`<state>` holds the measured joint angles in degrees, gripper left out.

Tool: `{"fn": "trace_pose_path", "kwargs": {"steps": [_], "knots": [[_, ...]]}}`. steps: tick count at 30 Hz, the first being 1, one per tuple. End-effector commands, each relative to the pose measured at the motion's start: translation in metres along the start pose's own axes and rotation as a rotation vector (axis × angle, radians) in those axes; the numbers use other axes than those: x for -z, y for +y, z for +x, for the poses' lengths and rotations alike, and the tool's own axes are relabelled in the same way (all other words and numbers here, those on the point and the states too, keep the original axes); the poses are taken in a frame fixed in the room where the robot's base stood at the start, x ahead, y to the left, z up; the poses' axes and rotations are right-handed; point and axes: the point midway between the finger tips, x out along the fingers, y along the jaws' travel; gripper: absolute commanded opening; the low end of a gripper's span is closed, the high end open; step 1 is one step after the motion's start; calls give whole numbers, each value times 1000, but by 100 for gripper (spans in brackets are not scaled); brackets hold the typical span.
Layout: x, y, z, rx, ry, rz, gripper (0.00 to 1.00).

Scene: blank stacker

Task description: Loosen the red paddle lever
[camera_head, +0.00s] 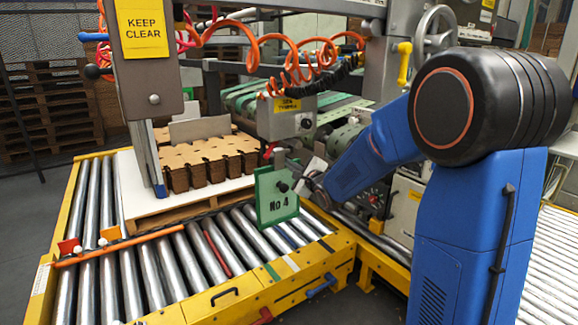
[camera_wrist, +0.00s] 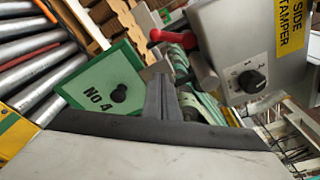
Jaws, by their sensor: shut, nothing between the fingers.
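A red lever (camera_wrist: 172,38) shows in the wrist view, beside the grey box labelled "SIDE TAMPER" (camera_wrist: 247,50). In the head view a small red part (camera_head: 268,151) shows just above the green plate, probably the same lever. My gripper (camera_wrist: 170,82) is shut and empty, with its dark fingers pointing towards the lever and apart from it in the wrist picture. In the head view my gripper (camera_head: 298,178) is beside the green "No 4" plate (camera_head: 277,197), partly hidden by my own wrist. I cannot tell the exact gap to the lever.
The green plate with its black knob (camera_wrist: 118,93) is close to the left of my fingers. The grey box has a rotary switch (camera_wrist: 251,81). Stacked cardboard blanks (camera_head: 205,160) stand on a pallet over rollers. An orange coiled hose (camera_head: 285,62) hangs above.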

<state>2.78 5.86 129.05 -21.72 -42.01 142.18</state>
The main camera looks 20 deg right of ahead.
Motion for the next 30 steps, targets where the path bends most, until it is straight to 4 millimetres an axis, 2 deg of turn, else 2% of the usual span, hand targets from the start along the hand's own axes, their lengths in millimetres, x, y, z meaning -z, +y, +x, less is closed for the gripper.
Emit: {"fn": "trace_pose_path", "kwargs": {"steps": [6,16,21,30], "knots": [[1,1,38,-1,1,-1,0],[0,1,82,0,0,-1,0],[-21,0,72,0,-2,-3,0],[-37,0,66,0,0,-1,0]]}}
